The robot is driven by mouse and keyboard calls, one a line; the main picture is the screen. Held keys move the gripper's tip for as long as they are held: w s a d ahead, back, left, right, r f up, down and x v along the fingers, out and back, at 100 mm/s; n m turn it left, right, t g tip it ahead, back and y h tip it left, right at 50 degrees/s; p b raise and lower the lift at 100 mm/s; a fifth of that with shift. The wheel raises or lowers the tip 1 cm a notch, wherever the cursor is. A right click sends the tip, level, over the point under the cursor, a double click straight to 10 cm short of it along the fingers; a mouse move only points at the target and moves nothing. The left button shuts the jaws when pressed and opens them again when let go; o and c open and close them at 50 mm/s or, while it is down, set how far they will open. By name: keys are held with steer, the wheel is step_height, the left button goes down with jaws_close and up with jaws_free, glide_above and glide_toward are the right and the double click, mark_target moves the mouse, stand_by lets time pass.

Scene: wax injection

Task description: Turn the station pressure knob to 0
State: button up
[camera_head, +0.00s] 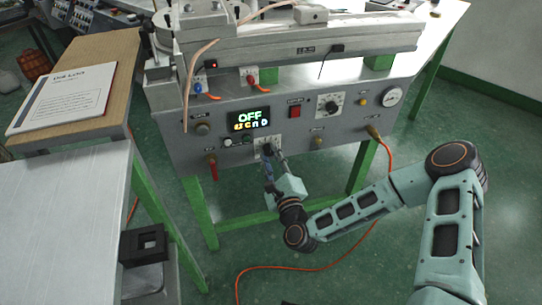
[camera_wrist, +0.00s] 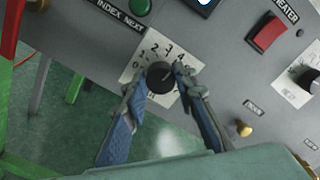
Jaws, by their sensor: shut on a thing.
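The black pressure knob (camera_wrist: 161,75) sits on a white dial plate (camera_wrist: 152,50) with printed numbers; 1, 2, 3 and 4 can be made out. A pale mark on the knob points up and right, roughly between 3 and 4, though it is small. My gripper (camera_wrist: 160,83) has one finger on each side of the knob and is shut on it. In the head view my gripper (camera_head: 269,158) reaches the lower middle of the station panel (camera_head: 230,168), and the knob is mostly hidden there by the fingers.
An OFF display (camera_head: 249,119) is above the knob. A red switch (camera_head: 295,111), another dial (camera_head: 332,104) and a gauge (camera_head: 392,96) are to the right. A red-handled valve (camera_head: 213,168) is at the left. An orange hose (camera_head: 388,160) hangs at the right.

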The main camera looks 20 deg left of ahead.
steer(key=n, duration=0.5)
steer(key=shift+f+n, duration=0.1)
steer(key=shift+n, duration=0.3)
steer(key=n+b, duration=0.1)
steer(key=n, duration=0.5)
steer(key=shift+f, duration=0.1)
steer(key=n+b, duration=0.1)
steer(key=n, duration=0.4)
steer(key=shift+f+n+b, duration=0.1)
steer(key=shift+n+b, duration=0.2)
steer(key=shift+b, duration=0.1)
steer(key=n+b, duration=0.2)
steer(key=n, duration=0.3)
steer(key=shift+d, duration=0.1)
steer(key=o, duration=1.2)
steer(key=shift+c, duration=0.2)
